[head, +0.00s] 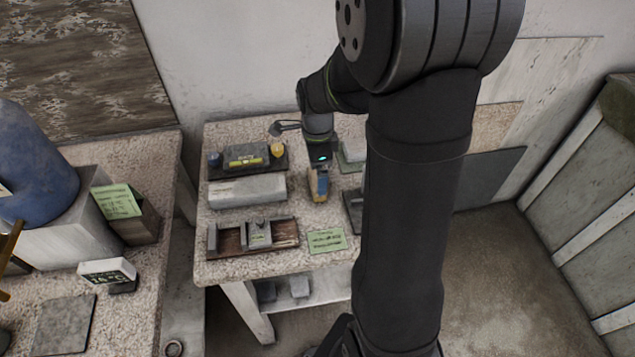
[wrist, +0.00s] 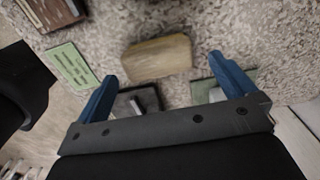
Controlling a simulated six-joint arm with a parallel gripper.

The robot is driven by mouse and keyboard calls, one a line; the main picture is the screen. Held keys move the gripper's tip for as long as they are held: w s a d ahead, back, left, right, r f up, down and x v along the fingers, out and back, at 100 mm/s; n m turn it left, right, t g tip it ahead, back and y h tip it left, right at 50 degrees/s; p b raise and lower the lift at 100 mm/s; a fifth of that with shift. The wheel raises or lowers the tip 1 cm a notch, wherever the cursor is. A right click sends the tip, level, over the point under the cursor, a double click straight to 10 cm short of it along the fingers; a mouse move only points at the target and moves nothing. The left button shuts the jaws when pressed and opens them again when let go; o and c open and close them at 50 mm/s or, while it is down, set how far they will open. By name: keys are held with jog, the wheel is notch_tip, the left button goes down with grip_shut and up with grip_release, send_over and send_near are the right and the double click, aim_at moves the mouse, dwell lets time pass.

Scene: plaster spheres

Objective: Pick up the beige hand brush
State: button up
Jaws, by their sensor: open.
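The beige hand brush (wrist: 157,58) lies on the speckled tabletop (wrist: 215,25). In the wrist view it appears as a tan, wood-like block ahead of and between my fingertips. My gripper (wrist: 164,72) is open, with its two blue fingers spread wider than the brush and nothing held. In the head view my gripper (head: 320,185) points down over the table, and a little of the tan brush (head: 313,197) shows beside a blue finger. The rest of it is hidden there by my gripper. I cannot tell the height of my fingertips above the table.
A long grey block (head: 247,191) lies left of my gripper. Behind it is a dark tray (head: 222,172) with a yellow item. In front are a brown wooden tray (head: 285,235) and a green card (head: 327,241). A dark flat piece (head: 354,210) lies close on the right.

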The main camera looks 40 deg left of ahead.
jog(key=shift+s+d+f, duration=0.1)
jog(key=shift+f, duration=1.85)
jog(key=c, duration=0.9)
jog(key=shift+r, duration=0.1)
